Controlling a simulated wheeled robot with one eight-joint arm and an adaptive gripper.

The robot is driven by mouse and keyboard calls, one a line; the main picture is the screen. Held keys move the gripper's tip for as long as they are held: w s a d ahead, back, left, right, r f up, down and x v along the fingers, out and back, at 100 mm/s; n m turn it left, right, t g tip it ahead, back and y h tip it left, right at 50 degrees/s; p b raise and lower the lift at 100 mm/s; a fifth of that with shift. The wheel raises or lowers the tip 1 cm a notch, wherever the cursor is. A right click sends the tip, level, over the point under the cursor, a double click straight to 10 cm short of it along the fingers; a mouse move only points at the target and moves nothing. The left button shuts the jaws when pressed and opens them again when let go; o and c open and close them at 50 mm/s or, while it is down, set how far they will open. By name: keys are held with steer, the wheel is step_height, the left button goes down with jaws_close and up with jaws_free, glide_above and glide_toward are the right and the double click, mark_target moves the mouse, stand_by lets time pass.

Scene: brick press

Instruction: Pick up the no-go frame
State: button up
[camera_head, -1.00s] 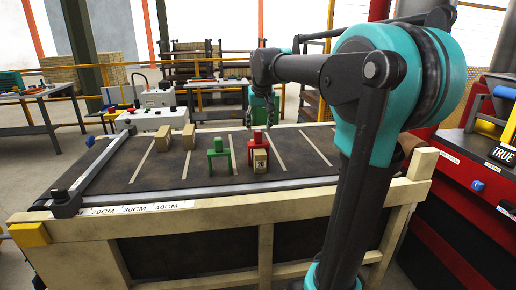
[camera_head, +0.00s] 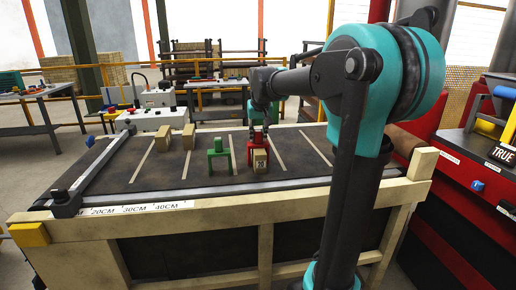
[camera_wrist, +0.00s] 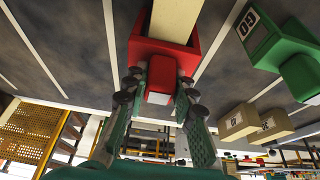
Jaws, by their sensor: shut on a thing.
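The red no-go frame (camera_head: 257,142) stands on the dark bench top, at and just behind a tan brick marked 20 (camera_head: 260,161). In the wrist view the red frame (camera_wrist: 145,50) fills the middle, with the brick (camera_wrist: 174,18) at its opening. My gripper (camera_head: 258,124) is above the frame, and in the wrist view its two fingers (camera_wrist: 160,82) are closed on the frame's red handle. I cannot tell whether the frame is clear of the bench. The green frame (camera_head: 219,155), marked GO in the wrist view (camera_wrist: 268,40), stands to its left in the head view.
Two tan bricks (camera_head: 163,138) (camera_head: 189,136) stand on the bench left of the green frame. A metal rail (camera_head: 200,191) runs along the bench's front edge. A red cabinet (camera_head: 468,170) stands at the right. Bench room right of the brick is clear.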

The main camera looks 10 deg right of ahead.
jaws_close()
steer(key=shift+r, duration=0.15)
